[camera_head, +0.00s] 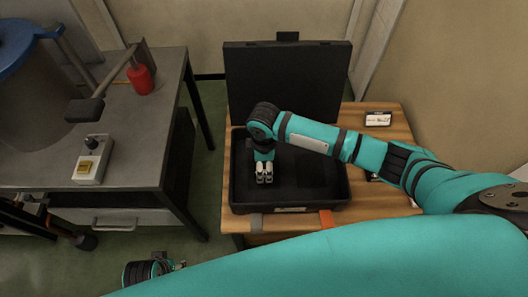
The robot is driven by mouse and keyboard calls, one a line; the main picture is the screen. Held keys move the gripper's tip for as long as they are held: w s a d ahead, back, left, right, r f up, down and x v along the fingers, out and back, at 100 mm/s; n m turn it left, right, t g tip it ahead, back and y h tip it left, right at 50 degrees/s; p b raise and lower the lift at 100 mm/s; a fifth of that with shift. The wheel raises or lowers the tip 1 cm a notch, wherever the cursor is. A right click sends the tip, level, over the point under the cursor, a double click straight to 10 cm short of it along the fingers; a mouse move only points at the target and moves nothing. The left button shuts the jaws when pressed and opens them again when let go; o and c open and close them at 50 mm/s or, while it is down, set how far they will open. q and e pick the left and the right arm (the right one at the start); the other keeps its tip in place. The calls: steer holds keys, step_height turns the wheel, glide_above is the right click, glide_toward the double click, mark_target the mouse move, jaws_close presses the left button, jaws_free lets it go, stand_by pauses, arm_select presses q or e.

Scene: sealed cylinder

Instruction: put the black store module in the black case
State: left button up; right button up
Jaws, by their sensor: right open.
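The black case (240,195) lies open on the wooden table, its lid (285,75) upright at the back and its inside dark. My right gripper (264,178) is open over the left part of the case, fingers pointing down. I cannot make out a module between its fingers or on the dark case floor. A small black item with a white label (378,119) lies on the table right of the lid; I cannot tell whether it is the store module. My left gripper (172,265) shows only partly at the bottom left, and its opening is unclear.
The wooden table (390,205) has free room right of the case, partly under my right arm. A dark thing (373,177) there is mostly hidden. At left, a grey bench (150,120) carries a red-based tool (141,79), a switch box (94,160) and a large drum (30,80).

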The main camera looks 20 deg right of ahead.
mark_target(264, 164)
arm_select(q)
steer(key=s+f+p, duration=0.2)
steer(key=s+f, duration=0.2)
steer(key=f, duration=0.4)
steer(key=shift+a+f+g, duration=0.2)
steer(key=shift+f+g, duration=0.1)
steer(key=shift+f, duration=0.05)
arm_select(e)
step_height(264, 164, up, 11)
steer(key=shift+f, duration=0.15)
